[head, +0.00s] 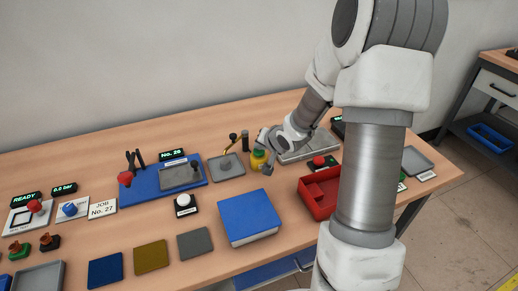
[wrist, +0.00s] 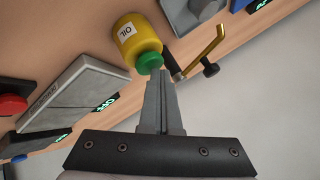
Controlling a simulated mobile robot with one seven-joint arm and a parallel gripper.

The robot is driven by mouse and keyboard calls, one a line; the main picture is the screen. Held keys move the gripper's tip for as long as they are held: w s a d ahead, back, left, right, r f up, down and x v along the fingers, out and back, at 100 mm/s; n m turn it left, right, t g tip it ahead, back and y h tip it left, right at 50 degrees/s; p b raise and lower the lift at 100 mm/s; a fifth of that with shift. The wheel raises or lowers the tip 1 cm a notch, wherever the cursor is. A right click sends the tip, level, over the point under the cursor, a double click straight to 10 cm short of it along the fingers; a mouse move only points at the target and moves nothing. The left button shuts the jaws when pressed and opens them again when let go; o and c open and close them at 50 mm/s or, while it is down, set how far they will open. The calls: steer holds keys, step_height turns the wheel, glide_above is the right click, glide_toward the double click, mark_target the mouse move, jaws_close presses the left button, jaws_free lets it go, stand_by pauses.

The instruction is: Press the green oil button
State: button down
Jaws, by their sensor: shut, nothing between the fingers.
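The yellow oil container (head: 257,162) stands on the bench in the head view, just beyond the blue box, partly covered by my wrist and gripper. In the wrist view the yellow oil container (wrist: 133,37) shows its white OIL label, with the green oil button (wrist: 150,62) on its top. My gripper (wrist: 159,76) is shut and empty, its fingers pointing at the green button. The fingertips are at or very near the button's edge; I cannot tell whether they touch it.
A brass lever with a black knob (wrist: 208,52) stands close beside the container. A grey plate (head: 226,168) lies to its left. A red tray (head: 318,197) and a blue box (head: 248,217) are nearer the front. A red button (head: 319,161) is to the right.

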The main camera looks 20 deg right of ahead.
mark_target(260, 153)
steer(key=shift+r+p, duration=0.65)
steer(key=shift+r, duration=0.1)
step_height(260, 153, up, 5)
steer(key=p, duration=0.5)
steer(key=shift+p, duration=0.3)
